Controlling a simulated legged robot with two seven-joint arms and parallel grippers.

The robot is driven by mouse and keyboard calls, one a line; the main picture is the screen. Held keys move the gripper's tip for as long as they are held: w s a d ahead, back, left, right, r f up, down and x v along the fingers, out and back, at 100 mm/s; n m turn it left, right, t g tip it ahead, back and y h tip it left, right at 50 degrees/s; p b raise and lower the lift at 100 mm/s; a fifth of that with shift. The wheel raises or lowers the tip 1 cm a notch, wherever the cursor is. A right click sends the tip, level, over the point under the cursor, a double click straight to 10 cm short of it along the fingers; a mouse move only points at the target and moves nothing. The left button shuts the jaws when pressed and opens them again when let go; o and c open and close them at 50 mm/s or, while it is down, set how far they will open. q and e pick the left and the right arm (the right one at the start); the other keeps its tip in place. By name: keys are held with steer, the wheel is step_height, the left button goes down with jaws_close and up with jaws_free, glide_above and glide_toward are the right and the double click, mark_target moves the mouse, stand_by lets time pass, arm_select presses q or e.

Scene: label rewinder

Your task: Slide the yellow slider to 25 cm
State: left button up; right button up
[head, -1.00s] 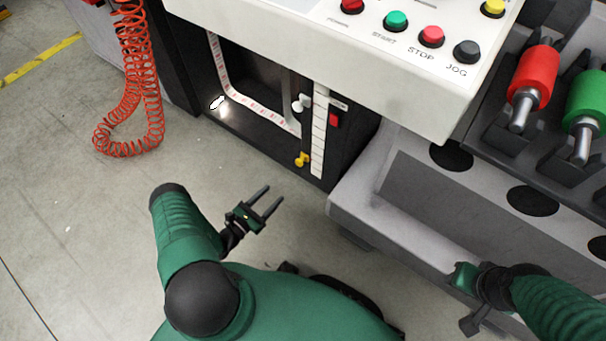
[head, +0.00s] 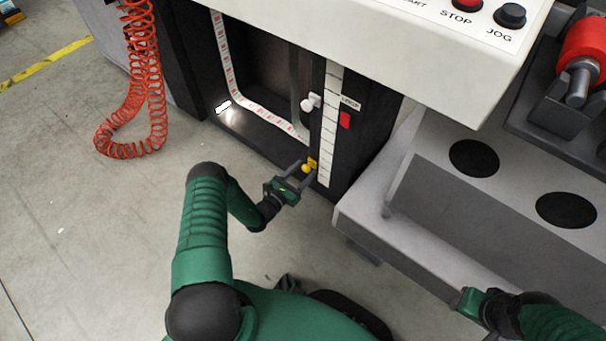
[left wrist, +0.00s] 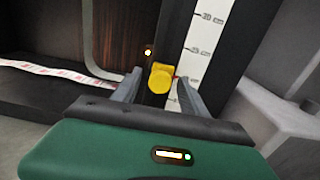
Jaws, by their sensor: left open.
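The yellow slider (head: 307,167) sits near the lower end of the white vertical scale (head: 330,120) on the dark machine front. In the left wrist view the yellow slider (left wrist: 161,77) lies between the fingers of my left gripper (left wrist: 158,88).
The grey machine base (head: 400,225) stands to the right. A coiled red hose (head: 150,100) hangs at the left. The floor in front is clear.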

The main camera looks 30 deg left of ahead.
arm_select(q)
jaws_close()
stand_by(0.3)
stand_by(1.1)
